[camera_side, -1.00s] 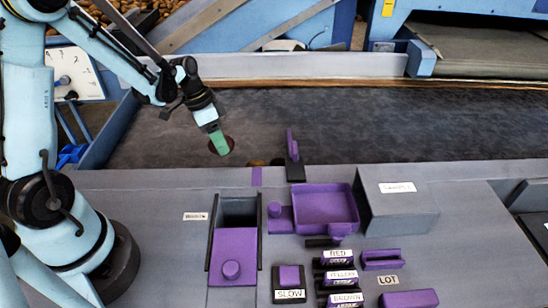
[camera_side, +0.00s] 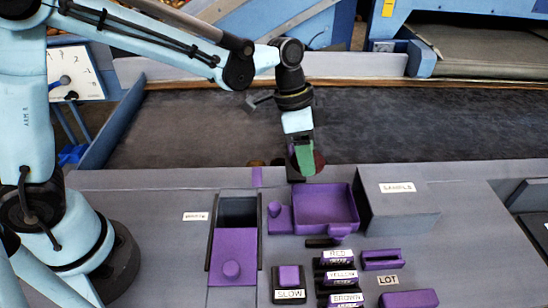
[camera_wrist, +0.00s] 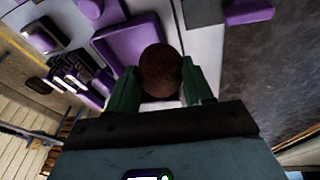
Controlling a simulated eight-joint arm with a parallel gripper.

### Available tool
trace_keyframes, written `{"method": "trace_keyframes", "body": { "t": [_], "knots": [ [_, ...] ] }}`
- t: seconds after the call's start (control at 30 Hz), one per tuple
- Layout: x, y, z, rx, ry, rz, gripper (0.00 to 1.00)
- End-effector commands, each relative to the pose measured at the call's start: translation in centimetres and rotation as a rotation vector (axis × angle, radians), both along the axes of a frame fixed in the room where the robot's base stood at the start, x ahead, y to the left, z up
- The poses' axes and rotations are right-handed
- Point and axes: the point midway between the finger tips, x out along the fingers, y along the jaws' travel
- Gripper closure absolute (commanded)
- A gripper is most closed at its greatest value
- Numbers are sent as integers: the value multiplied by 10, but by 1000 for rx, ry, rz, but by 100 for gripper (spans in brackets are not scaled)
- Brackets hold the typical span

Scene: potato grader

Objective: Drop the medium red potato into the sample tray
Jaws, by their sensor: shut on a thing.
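My gripper (camera_side: 307,168) has green fingers and is shut on a dark red potato (camera_side: 319,159). In the wrist view the potato (camera_wrist: 160,70) sits between the two fingertips. The gripper holds it near the far edge of the grey counter, behind the purple sample tray (camera_side: 325,207) in the side view. The tray is square, open, low-walled and looks empty. It also shows in the wrist view (camera_wrist: 125,45), beyond the potato. A grey block (camera_side: 398,212) with a label that seems to read SAMPLE stands right beside it.
A purple sliding cover (camera_side: 233,250) and a SLOW button (camera_side: 289,276) are at the front. The dark belt (camera_side: 420,125) is otherwise clear.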

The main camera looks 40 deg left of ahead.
Motion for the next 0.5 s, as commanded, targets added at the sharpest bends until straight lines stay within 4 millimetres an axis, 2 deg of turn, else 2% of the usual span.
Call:
{"method": "trace_keyframes", "body": {
  "t": [0.03, 0.1, 0.2, 0.37, 0.5],
  "knots": [
    [-5, -18, 4, -1, 0, -32, 81],
    [-9, -35, 8, 0, -1, -62, 81],
    [-15, -52, 11, -1, 0, -88, 81],
    [-18, -62, 11, -2, -1, -105, 81],
    [-18, -63, 1, -2, -1, -105, 81]
  ]
}}
